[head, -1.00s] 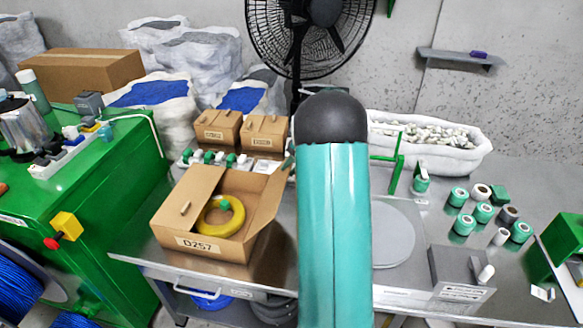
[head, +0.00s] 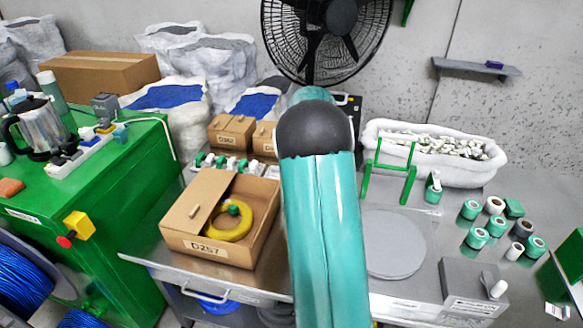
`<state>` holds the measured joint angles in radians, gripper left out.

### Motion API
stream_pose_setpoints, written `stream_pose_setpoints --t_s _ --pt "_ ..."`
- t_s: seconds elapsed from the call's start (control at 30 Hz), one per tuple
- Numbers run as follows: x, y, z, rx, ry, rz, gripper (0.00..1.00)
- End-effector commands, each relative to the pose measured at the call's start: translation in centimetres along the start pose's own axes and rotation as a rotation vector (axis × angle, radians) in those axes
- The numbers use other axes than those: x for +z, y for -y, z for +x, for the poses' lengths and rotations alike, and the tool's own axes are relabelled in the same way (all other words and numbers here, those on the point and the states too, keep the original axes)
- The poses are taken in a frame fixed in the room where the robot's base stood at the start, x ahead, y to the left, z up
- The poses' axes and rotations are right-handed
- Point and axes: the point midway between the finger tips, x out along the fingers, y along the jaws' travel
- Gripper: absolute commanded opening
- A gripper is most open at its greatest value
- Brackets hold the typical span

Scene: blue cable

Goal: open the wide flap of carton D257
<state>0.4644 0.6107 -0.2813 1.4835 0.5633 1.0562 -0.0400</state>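Carton D257 (head: 248,262) is a brown box on the metal table, left of my arm, with its label on the front face. A wide flap (head: 205,190) with a small light knob lies over the left part of its top, with no clear gap under it. The right part of the top is open. A yellow coil (head: 228,235) with a small green piece shows inside. My teal arm with its dark round joint fills the middle of the view. My gripper is not in view.
Two smaller brown cartons (head: 231,133) and a row of green and white fittings (head: 225,162) stand behind. A green bench (head: 95,190) is at left. Right of my arm are a grey disc (head: 390,243), a grey block (head: 470,285) and several green and white rolls (head: 477,238).

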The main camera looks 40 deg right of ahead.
Motion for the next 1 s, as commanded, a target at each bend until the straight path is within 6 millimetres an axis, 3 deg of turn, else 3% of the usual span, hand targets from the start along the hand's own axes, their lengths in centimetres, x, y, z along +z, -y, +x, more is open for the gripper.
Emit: stream_pose_setpoints --t_s 0.8,0.83,0.9,1.0 --pt "-0.07 0.04 -0.14 -0.002 -0.003 0.0 0.0" --pt "-0.07 0.04 -0.14 -0.002 -0.003 0.0 0.25" --pt "-0.06 0.03 -0.13 -0.002 -0.002 0.0 0.38" --pt "-0.05 0.02 -0.1 -0.002 -0.002 0.0 0.38"
